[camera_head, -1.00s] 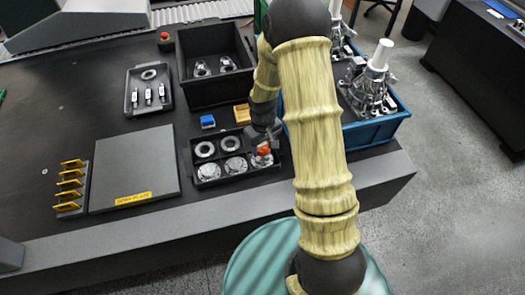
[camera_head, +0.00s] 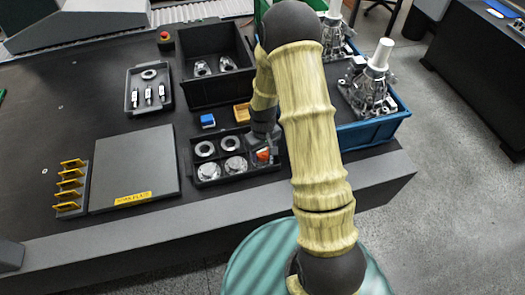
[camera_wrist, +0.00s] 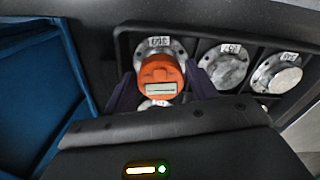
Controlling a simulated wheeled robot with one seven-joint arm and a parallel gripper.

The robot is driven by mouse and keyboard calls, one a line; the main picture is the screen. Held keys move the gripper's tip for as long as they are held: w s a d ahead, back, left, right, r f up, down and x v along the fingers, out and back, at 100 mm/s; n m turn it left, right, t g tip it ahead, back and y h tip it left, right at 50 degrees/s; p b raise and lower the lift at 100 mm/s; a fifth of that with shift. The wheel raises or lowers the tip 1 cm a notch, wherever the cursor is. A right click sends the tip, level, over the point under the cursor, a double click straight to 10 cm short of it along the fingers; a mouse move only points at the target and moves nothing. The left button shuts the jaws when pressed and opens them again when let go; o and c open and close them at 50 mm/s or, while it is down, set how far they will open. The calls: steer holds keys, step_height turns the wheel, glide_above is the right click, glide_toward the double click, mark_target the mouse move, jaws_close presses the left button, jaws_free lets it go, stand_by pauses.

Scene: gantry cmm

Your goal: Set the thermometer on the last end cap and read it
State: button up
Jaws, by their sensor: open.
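The orange thermometer (camera_wrist: 158,76), with a small pale display facing the wrist camera, stands over an end cap (camera_wrist: 160,45) in the tray pocket at left in the wrist view. Whether its base touches the cap is hidden. My gripper (camera_wrist: 160,75) is open, with one dark finger on each side of the thermometer. The display's reading is too small to make out. Two other metal end caps, a middle one (camera_wrist: 226,66) and a right one (camera_wrist: 277,74), sit in the same row. In the head view, the thermometer (camera_head: 263,155) shows partly behind my gripper.
The black end-cap tray (camera_head: 222,182) also holds metal rings (camera_head: 204,149). The grey plate (camera_head: 135,167) lies left. The blue crate (camera_head: 372,132) with castings stands close on the right.

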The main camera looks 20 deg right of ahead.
mark_target(263, 153)
step_height(263, 153, up, 12)
steer(key=shift+r, duration=0.15)
stand_by(0.3)
steer(key=shift+s+r, duration=0.1)
stand_by(0.4)
steer(key=s+r+m+t, duration=0.2)
steer(key=s+r, duration=0.6)
steer(key=s, duration=0.6)
steer(key=shift+r+m+t, duration=0.2)
steer(key=shift+m+t, duration=0.1)
steer(key=shift+m, duration=0.5)
steer(key=shift+a, duration=0.1)
steer(key=w+p+v, duration=0.1)
steer(key=p+v, duration=0.6)
steer(key=shift+w+r, duration=0.3)
steer(key=shift+w, duration=0.05)
